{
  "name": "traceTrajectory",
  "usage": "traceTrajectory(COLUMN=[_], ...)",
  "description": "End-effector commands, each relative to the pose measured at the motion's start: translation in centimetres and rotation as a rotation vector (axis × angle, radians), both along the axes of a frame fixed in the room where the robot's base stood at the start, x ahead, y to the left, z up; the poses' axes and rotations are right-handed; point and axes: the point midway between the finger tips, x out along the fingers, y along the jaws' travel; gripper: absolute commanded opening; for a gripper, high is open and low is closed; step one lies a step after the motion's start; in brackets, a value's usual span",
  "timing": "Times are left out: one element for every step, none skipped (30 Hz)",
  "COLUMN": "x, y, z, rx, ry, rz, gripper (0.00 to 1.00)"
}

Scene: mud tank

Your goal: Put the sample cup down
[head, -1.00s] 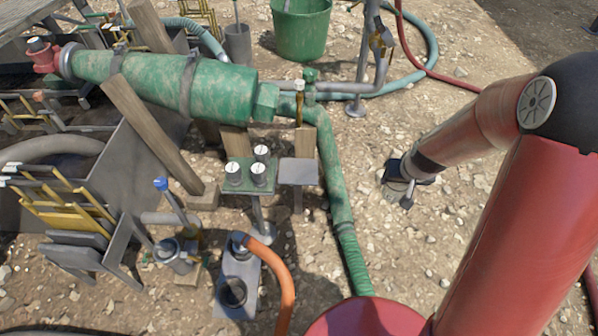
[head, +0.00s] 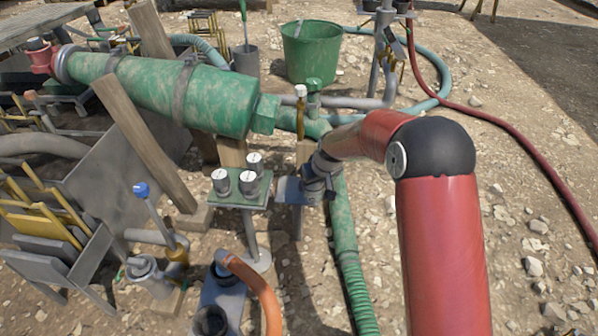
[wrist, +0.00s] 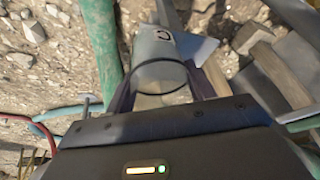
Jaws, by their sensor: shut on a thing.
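The sample cup (wrist: 155,48) is pale and translucent with a dark band and a dark mark, seen in the wrist view. My gripper (wrist: 162,90) is shut on it, one dark finger on each side. In the head view my gripper (head: 314,186) is at the small grey plate (head: 287,190) on a post, at its right side. The cup cannot be made out there behind my gripper. A grey-blue plate (wrist: 198,49) shows just beyond the cup in the wrist view. I cannot tell whether the cup touches it.
A green stand (head: 240,199) with several white-capped cups is just left of the grey plate. A green pipe (head: 341,230) runs down close behind my gripper. A large green cylinder (head: 170,92) and a wooden prop (head: 145,140) are further left.

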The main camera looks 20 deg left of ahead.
Motion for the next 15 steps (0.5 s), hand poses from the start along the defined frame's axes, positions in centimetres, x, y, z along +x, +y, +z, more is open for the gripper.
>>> traceTrajectory(x=[0.9, 1.3, 1.8, 2.1, 2.4, 2.8, 2.9, 3.1, 3.2, 3.3, 3.4, 3.6, 3.8, 4.1, 4.5], y=[1.1, 1.5, 2.1, 2.5, 2.8, 3.1, 3.3, 3.5, 3.6, 3.7, 3.9, 4.1, 4.4, 4.7, 5.1], z=[-0.2, -0.1, -0.1, -0.1, -0.1, -0.1, -0.1, 0.0, 0.0, 0.0, 0.0, -0.1, -0.1, -0.1, -0.1], rx=[0.001, 0.0, 0.0, 0.0, 0.001, 0.0, 0.0, 0.001, 0.001, 0.0, 0.0, -0.001, 0.0, 0.0, 0.001], ry=[-0.002, -0.001, -0.001, -0.001, -0.002, 0.0, 0.0, -0.001, -0.001, 0.0, 0.0, 0.001, 0.0, -0.002, -0.001], rz=[0.003, 0.002, 0.002, 0.002, 0.001, 0.0, 0.0, 0.0, 0.0, 0.0, 0.0, 0.0, 0.001, 0.001, 0.0], gripper=[0.32, 0.32, 0.32, 0.32, 0.32, 0.32, 0.32, 0.32, 0.32, 0.32, 0.32, 0.32, 0.32, 0.32, 0.32])
